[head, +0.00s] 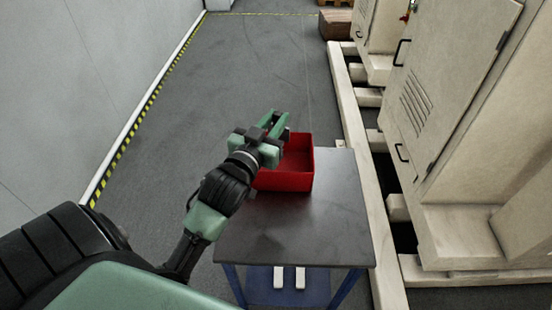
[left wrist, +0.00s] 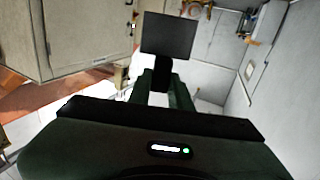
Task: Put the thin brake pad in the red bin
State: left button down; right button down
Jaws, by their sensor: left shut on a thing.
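The red bin (head: 298,180) is an open tray on the far left part of a small dark-topped table. My left gripper (head: 274,122) reaches over the bin's left side, and its arm covers part of the bin. In the left wrist view, my left gripper (left wrist: 161,92) is shut on a thin dark flat piece, the brake pad (left wrist: 168,36), which extends beyond the fingertips. The pad cannot be made out in the head view. My right gripper is not in view.
The dark table (head: 290,230) has a bare front part and blue legs. Pale cabinets (head: 450,90) on a light frame stand to the right. A grey wall (head: 100,80) with a yellow-black floor stripe runs along the left. Open grey floor lies beyond the table.

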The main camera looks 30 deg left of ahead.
pick_arm(q)
notch_tip(320, 180, down, 12)
jog(key=b, duration=0.1)
jog(key=shift+f, duration=0.1)
dwell(0.4)
jog(key=shift+f, duration=0.5)
jog(key=c, duration=1.3)
grip_release()
jog(key=shift+s+d+f, duration=0.1)
jog(key=s+d+r+b, duration=0.1)
jog(key=s, duration=1)
jog(key=shift+s+d+r, duration=0.2)
jog(key=shift+s+d, duration=0.2)
